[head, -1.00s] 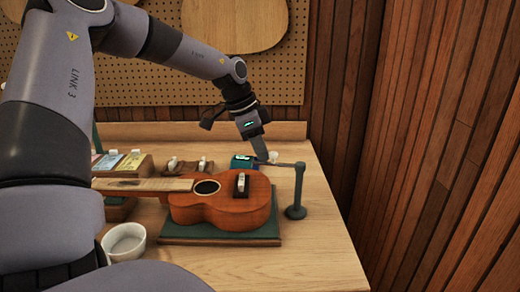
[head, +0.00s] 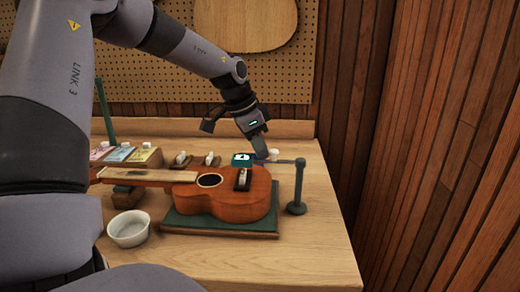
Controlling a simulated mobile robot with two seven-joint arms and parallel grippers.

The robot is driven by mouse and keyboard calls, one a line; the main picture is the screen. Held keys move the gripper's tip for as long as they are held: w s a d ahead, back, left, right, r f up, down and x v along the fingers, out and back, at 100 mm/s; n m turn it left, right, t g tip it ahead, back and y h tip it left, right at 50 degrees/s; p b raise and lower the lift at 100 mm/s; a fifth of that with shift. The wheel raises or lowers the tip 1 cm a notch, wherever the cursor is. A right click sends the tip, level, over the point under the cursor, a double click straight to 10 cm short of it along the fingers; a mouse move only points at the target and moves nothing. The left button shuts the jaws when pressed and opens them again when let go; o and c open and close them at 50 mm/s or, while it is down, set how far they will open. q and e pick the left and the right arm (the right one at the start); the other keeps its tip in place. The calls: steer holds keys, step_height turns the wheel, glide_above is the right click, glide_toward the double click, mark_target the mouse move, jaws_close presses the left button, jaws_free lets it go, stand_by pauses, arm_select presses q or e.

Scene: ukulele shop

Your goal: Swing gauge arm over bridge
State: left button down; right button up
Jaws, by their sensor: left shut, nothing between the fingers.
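The gauge is a dark green post (head: 298,190) on a round base at the right of the bench. Its thin gauge arm (head: 284,161) reaches left from the post top to a teal box with a lit display (head: 242,160). The box shows just above and behind the ukulele's bridge (head: 242,179) in the picture; whether it is directly over the bridge I cannot tell. The brown ukulele (head: 222,207) lies with its neck to the left. My left gripper (head: 263,156) is shut and empty, its fingertips pointing down close behind the gauge arm. Contact is unclear. My right gripper is out of view.
A dark green mat (head: 217,230) lies under the ukulele. A white bowl (head: 128,229) stands at front left. Coloured packets (head: 117,154) and small wooden blocks with pale knobs stand at the back. Wooden panelling rises at the right. The bench front right is clear.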

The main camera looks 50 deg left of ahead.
arm_select(q)
steer(key=shift+s+d+f, duration=0.25)
steer(key=shift+s+d, duration=0.05)
steer(key=v, duration=0.6)
steer(key=shift+r, duration=0.25)
steer(key=shift+w+a+r, duration=0.1)
steer(key=shift+a+r, duration=0.25)
steer(key=shift+r, duration=0.25)
